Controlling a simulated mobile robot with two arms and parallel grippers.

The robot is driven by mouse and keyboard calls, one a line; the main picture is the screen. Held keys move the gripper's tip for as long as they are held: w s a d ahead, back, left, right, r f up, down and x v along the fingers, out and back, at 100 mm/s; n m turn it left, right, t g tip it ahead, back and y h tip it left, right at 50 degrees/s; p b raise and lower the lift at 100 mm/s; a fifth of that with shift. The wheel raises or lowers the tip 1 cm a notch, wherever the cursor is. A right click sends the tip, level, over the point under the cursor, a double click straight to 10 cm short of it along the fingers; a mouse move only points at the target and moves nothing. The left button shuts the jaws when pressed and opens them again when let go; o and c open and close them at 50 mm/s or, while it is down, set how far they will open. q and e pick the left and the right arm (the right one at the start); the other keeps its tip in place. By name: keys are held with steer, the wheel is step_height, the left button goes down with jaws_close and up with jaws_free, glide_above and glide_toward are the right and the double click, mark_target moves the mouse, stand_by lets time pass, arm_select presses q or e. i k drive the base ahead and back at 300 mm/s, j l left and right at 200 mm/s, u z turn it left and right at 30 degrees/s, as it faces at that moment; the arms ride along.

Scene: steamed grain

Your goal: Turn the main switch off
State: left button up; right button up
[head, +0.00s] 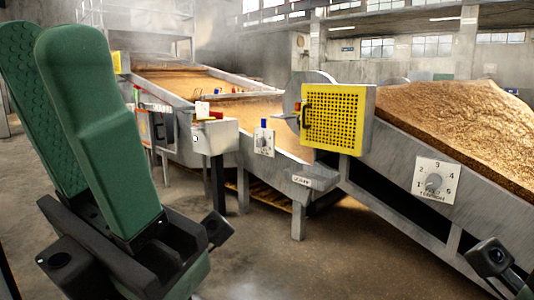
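No control in view is readable as the main switch. A white dial plate (436,181) with numbers around a grey knob is on the right trough's side. My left gripper (45,32) is large and close at the left, fingers pointing up. One finger's ridged inner pad shows, so it looks open, with nothing seen between the fingers. It is apart from the controls. My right gripper's fingers are out of view.
A yellow perforated guard (337,118) sits on the machine at centre right. Grain (460,125) fills the sloping right trough, and more grain lies in the far-left beds. Metal legs stand below. The concrete floor (270,260) in front is clear. Steam hazes the back.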

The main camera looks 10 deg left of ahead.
mark_target(212, 115)
steer(key=i+j+u, duration=0.25)
steer(key=i+j, duration=0.4)
steer(key=j, duration=0.15)
steer(key=i+j+u, duration=0.25)
steer(key=i+j, duration=0.4)
